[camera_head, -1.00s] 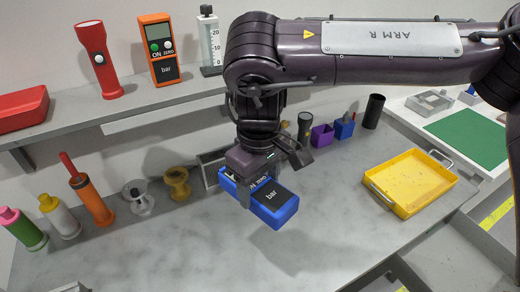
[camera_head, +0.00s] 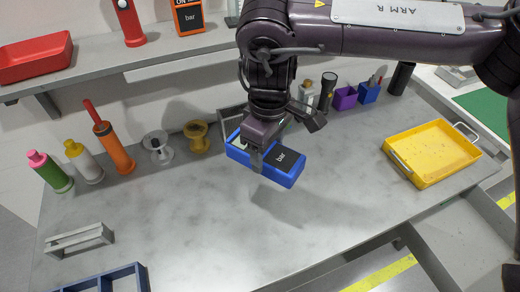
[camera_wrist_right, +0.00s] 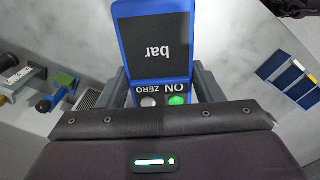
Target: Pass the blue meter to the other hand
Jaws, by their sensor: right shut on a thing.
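The blue meter (camera_head: 287,168) has a black face marked "bar" and hangs in my right gripper (camera_head: 258,155), above the grey bench top. The right gripper is shut around its middle. In the right wrist view the meter (camera_wrist_right: 155,40) lies between the two fingers (camera_wrist_right: 162,88), with the green ON button and pale ZERO button close to the palm. My left gripper is not in either current view.
A yellow tray (camera_head: 430,152) sits at the bench's right. Spools, bottles and an orange pump (camera_head: 114,150) line the left back. A shelf (camera_head: 150,52) runs above. A grey holder (camera_head: 78,240) and blue divided rack (camera_head: 115,280) are at front left. The middle bench is clear.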

